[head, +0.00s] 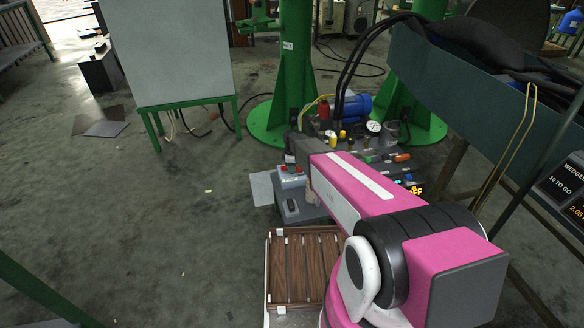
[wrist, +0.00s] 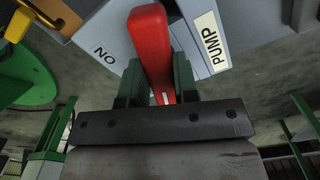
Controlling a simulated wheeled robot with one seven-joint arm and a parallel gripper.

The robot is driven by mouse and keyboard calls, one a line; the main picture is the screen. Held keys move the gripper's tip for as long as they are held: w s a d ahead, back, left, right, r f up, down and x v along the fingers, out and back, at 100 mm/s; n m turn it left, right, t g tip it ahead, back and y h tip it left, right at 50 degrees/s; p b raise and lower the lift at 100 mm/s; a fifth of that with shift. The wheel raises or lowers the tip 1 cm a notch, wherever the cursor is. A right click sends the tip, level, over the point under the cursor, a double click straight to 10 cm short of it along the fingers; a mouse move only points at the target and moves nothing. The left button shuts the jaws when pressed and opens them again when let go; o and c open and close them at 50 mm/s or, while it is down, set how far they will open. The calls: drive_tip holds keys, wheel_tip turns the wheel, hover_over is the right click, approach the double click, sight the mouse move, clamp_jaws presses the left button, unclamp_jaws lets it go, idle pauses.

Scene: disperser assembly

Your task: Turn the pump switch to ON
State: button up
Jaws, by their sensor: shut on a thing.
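The pump switch shows in the wrist view as a red handle (wrist: 151,45) on a light grey-blue box. A "PUMP" label (wrist: 211,42) is to its right, and a label reading "NO" as pictured (wrist: 104,55) is to its left. My gripper (wrist: 158,78) is shut on the red handle, with one dark finger on each side of its lower end. In the head view, a small box with a red part (head: 290,169) is beside the far end of my pink arm. The finger contact is hidden there.
Pump equipment with a blue motor (head: 357,105), a gauge (head: 374,127) and hoses stands behind my arm. Green columns (head: 288,75) rise behind it. A slatted wooden crate (head: 290,265) sits in front. A dark-sided bench (head: 455,85) is at right. Floor at left is mostly clear.

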drive_tip(key=m, duration=1.3)
drive_tip(key=shift+m, duration=0.5)
drive_tip(key=o, duration=0.9)
wheel_tip(320, 180, up, 11)
drive_tip(key=shift+f, duration=0.1)
